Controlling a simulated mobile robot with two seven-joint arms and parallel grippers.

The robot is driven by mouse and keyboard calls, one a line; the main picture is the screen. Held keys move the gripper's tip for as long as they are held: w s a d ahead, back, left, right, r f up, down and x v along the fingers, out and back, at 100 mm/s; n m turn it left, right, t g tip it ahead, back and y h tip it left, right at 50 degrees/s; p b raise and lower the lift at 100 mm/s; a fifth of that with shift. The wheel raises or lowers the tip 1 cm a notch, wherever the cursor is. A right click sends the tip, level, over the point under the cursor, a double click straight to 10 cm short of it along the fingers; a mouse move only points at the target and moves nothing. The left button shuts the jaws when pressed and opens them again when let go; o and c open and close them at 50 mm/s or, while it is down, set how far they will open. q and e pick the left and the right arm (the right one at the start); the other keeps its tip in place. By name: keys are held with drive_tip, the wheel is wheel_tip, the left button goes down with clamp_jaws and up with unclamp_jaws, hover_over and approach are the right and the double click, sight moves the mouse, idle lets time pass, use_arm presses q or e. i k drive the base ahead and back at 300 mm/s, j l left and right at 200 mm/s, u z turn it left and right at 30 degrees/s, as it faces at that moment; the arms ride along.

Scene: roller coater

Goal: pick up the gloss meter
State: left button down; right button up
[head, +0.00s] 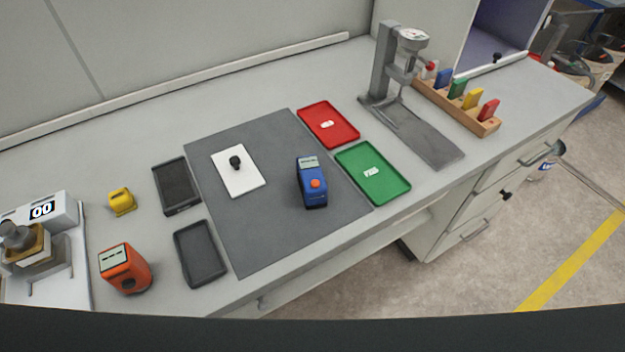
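A blue handheld meter (312,183) with a small grey display and an orange round button stands on the dark grey mat (275,235), right of its middle. An orange device (124,268) with a pale display stands at the front left of the bench, off the mat. No label is readable on either, so I cannot tell for certain which is the gloss meter; the blue one looks like a handheld gauge. Neither of my grippers shows in the head view.
A white plate (238,181) with a black knob lies on the mat. Red (340,137) and green (392,190) trays sit at its right; black trays (177,186) (200,253) and a yellow weight (122,201) at its left. A stand gauge (386,70) and colored-block rack (482,128) stand at the back right.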

sight(309, 169)
drive_tip(key=k, duration=0.4)
drive_tip(key=k+u, duration=0.1)
drive_tip(key=u, duration=0.4)
drive_tip(key=l+u, duration=0.9)
drive_tip(key=l, duration=0.35)
drive_tip(key=l+u, duration=0.2)
drive_tip(key=l, duration=0.3)
drive_tip(key=k+l, duration=0.1)
drive_tip(key=l, duration=0.3)
drive_tip(key=k+l, duration=0.1)
drive_tip(key=l, duration=0.65)
drive_tip(key=k+l, duration=0.15)
drive_tip(key=l, duration=0.2)
drive_tip(key=l+u, duration=0.05)
